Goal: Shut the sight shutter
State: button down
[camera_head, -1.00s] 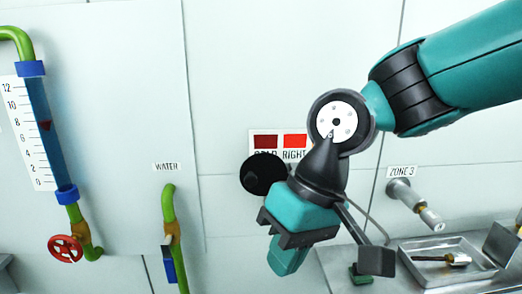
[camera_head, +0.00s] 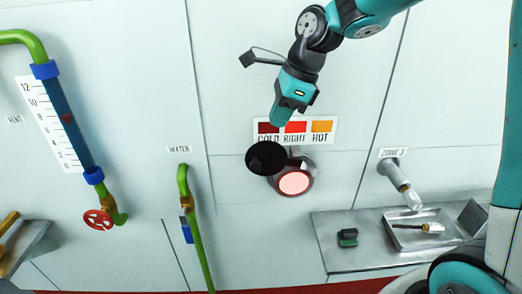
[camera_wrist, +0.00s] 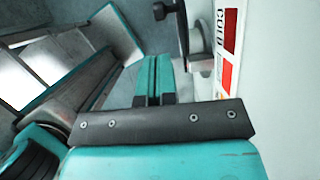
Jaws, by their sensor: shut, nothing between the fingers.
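The sight (camera_head: 294,183) is a round, glowing pink port in a dark ring on the wall. Its shutter (camera_head: 266,158) is a black disc at the sight's upper left; most of the glowing face shows uncovered. My gripper (camera_head: 281,120) is above the shutter, in front of the sign's left part, pointing down. Its teal fingers (camera_wrist: 153,82) are together and empty in the wrist view. They look apart from the shutter, though the depth gap is hard to judge. The wrist view also shows a grey round fitting (camera_wrist: 202,40) and a dark knobbed part near the fingertips.
A COLD, RIGHT, HOT colour sign (camera_head: 322,128) is above the sight. A green WATER pipe (camera_head: 197,235) and a gauge (camera_head: 60,115) are left. A ZONE 3 nozzle (camera_head: 402,185) and a metal shelf (camera_head: 335,262) with a tray (camera_head: 393,236) are right.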

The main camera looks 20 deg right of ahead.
aim_at(257, 162)
jog(key=p+x, duration=0.2)
jog(key=x, duration=0.8)
jog(key=shift+a+f, duration=0.1)
jog(key=shift+f, duration=0.3)
